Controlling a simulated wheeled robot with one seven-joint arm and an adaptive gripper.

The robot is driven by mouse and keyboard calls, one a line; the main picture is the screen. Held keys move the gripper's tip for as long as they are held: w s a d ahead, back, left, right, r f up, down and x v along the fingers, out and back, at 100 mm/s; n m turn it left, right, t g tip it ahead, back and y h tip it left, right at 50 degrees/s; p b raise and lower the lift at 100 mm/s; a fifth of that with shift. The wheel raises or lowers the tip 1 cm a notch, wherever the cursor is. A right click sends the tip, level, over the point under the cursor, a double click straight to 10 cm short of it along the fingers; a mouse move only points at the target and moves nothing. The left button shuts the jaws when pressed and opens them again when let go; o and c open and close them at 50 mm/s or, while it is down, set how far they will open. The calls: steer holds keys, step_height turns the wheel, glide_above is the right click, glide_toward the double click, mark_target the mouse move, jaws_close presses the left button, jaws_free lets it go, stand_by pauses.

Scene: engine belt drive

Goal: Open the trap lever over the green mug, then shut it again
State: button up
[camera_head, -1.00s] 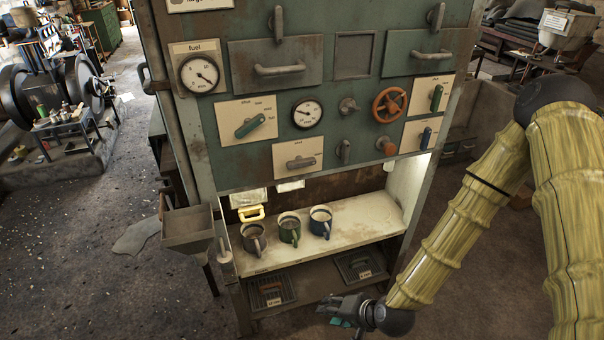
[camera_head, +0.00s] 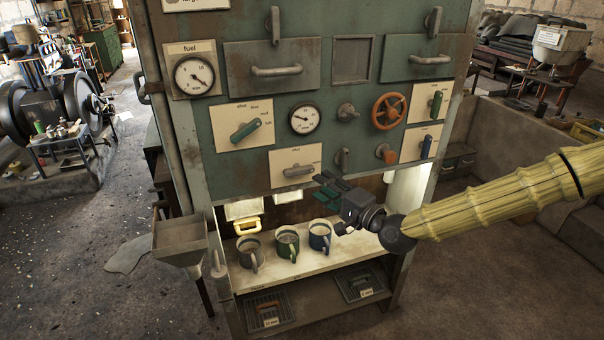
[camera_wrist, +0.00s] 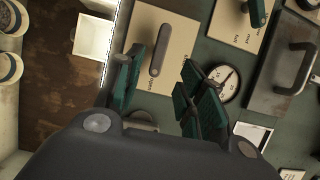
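A plate with a grey lever (camera_head: 298,172) sits low on the green panel, above the green mug (camera_head: 287,243). The same lever shows in the wrist view (camera_wrist: 160,50), apart from my fingers. The green mug stands on the lit shelf between a grey mug (camera_head: 250,252) and a blue mug (camera_head: 320,236). My gripper (camera_head: 328,186) is in front of the panel's lower edge, right of the lever plate and above the blue mug. In the wrist view its green fingers (camera_wrist: 160,92) are spread apart with nothing between them.
A grey knob (camera_head: 343,158), an orange knob (camera_head: 387,153) and an orange handwheel (camera_head: 389,111) stick out near my gripper. A green lever (camera_head: 245,130) is up left, beside a round gauge (camera_head: 305,119).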

mark_target(301, 172)
steer(key=p+x, duration=0.2)
steer(key=x, duration=0.7)
steer(key=shift+a, duration=0.15)
jaws_close()
